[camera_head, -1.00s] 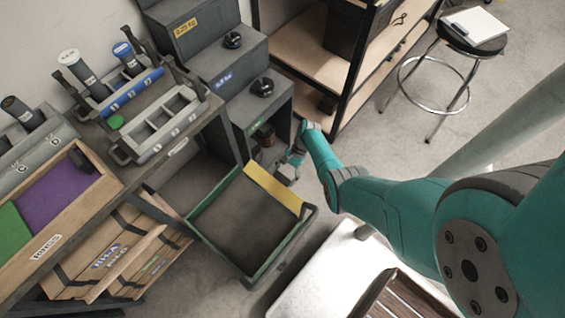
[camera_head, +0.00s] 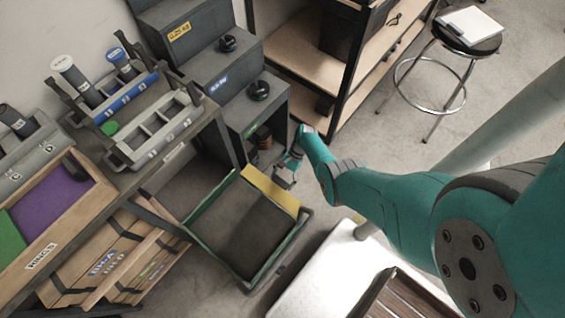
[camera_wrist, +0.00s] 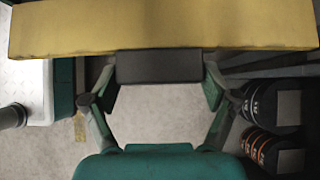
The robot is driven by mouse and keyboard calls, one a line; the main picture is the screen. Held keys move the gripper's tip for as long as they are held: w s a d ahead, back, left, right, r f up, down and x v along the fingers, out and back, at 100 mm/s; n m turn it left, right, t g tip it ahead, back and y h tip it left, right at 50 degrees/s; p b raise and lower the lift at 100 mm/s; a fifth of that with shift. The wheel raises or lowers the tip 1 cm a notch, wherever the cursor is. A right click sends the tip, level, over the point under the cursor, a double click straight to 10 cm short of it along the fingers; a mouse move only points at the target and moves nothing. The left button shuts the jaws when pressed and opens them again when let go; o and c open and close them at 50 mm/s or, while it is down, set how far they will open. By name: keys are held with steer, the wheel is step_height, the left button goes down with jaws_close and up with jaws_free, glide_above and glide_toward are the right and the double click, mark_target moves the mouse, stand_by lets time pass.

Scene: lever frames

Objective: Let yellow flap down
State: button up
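The yellow flap (camera_head: 271,191) stands along the far right edge of a green-framed bin (camera_head: 203,247) in the head view. In the wrist view the yellow flap (camera_wrist: 160,27) spans the top as a wide band. A dark block (camera_wrist: 158,67) sits just below its edge. My gripper (camera_head: 287,172) is right behind the flap in the head view. In the wrist view my gripper (camera_wrist: 160,80) is open, with its fingertips spread on either side of the dark block. Whether they touch it I cannot tell.
Dark grey step-like cabinets (camera_head: 225,82) stand behind the bin, and a shelf unit (camera_head: 308,65) is beyond my gripper. A workbench (camera_head: 160,165) is at left. A white surface (camera_head: 318,275) lies at the bin's right. Dark rolls (camera_wrist: 271,103) show at right in the wrist view.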

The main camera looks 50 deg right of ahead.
steer(key=shift+o, duration=0.5)
steer(key=v, duration=1.2)
